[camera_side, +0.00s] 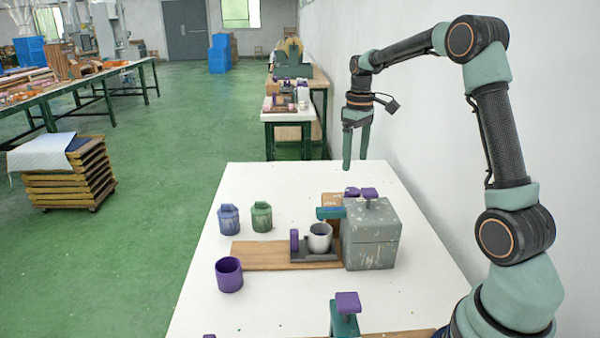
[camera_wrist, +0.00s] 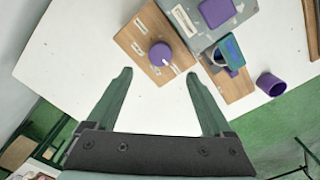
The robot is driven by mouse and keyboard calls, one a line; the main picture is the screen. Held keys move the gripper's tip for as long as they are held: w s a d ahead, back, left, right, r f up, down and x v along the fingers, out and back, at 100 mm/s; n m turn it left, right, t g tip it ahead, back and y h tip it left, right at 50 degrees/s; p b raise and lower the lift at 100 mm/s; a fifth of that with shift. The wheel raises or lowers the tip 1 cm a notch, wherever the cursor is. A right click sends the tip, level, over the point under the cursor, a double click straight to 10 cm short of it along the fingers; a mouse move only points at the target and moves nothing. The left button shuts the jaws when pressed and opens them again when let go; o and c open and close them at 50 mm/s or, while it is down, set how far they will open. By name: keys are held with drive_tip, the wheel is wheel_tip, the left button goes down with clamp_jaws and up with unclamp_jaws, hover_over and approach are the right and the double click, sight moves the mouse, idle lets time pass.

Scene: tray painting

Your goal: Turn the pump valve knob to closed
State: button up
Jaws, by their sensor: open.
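The valve knob is a round purple knob (camera_wrist: 160,54) on a wooden board (camera_wrist: 133,40) in the wrist view. A small white mark shows at its lower right edge. Pale labels (camera_wrist: 139,25) on the board are too small to read. In the side view the purple knob (camera_side: 352,191) shows partly behind the grey pump box (camera_side: 372,240). My gripper (camera_side: 355,160) is open and empty, fingers pointing down, above the knob and apart from it. In the wrist view the knob lies just beyond and between my open fingertips (camera_wrist: 158,75).
A purple cup (camera_side: 229,275), a blue jar (camera_side: 228,219) and a green jar (camera_side: 261,216) stand left. The table's far end is clear.

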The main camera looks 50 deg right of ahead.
drive_tip(key=shift+r, duration=1.35)
drive_tip(key=s+a+r+t, duration=0.1)
drive_tip(key=s+a+r, duration=0.15)
drive_tip(key=a, duration=0.35)
drive_tip(key=s+a+r+t, duration=0.2)
drive_tip(key=a+r, duration=0.1)
drive_tip(key=a, duration=0.4)
drive_tip(key=s+a+f+t, duration=0.2)
drive_tip(key=s+a+f, duration=0.1)
drive_tip(key=s+a, duration=0.5)
drive_tip(key=shift+a+t, duration=0.3)
drive_tip(key=shift+a, duration=0.15)
